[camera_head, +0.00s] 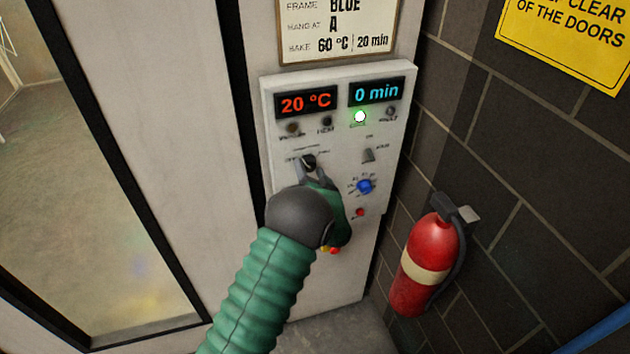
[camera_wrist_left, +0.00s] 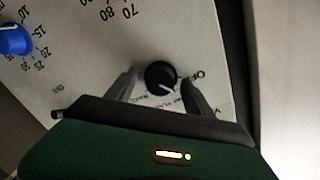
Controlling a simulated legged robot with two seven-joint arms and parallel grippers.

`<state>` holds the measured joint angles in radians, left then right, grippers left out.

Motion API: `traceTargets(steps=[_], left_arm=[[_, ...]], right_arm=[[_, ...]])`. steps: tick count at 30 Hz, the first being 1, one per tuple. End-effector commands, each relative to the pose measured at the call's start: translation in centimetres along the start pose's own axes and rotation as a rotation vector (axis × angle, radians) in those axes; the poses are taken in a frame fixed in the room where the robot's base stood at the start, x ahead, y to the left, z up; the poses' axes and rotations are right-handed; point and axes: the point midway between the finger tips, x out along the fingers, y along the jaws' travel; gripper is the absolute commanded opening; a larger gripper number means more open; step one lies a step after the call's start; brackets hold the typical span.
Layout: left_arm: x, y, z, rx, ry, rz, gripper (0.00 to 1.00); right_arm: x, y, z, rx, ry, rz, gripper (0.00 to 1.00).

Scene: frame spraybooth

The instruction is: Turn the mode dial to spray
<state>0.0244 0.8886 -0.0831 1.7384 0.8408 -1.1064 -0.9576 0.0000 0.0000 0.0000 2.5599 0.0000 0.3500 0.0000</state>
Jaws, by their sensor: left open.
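The mode dial (camera_head: 308,160) is a small black knob on the left of the control panel (camera_head: 277,165). In the left wrist view the dial (camera_wrist_left: 160,74) has a white mark at its lower edge, and an OFF label is to its right. The other labels around it are too small or covered to read. My left gripper (camera_head: 310,170) is at the dial, open, with one finger on each side of it. I cannot tell whether the fingers touch it. My right gripper is not in view.
A fire extinguisher (camera_head: 422,265) hangs at right. A glass door is at left.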

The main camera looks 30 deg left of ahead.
Motion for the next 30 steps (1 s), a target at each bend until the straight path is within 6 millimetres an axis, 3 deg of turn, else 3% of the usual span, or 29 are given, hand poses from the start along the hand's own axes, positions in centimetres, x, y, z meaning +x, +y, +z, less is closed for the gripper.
traceTargets(steps=[5, 12, 18, 22, 30], left_arm=[[-3.5, 0.5, 0.4, 0.0, 0.001, 0.005, 0.61], [-10.7, 0.6, 0.5, 0.0, 0.001, 0.006, 0.61], [-14.9, 0.5, 0.3, 0.001, -0.001, 0.005, 0.61], [-15.9, 0.4, 0.3, 0.002, -0.004, 0.004, 0.61], [-16.1, 0.3, 0.2, 0.002, -0.004, 0.003, 0.61]], right_arm=[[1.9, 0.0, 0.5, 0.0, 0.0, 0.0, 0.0], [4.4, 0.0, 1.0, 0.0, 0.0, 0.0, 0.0], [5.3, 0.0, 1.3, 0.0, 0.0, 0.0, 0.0], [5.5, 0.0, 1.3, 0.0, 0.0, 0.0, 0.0], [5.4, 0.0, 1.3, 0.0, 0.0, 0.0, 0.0]])
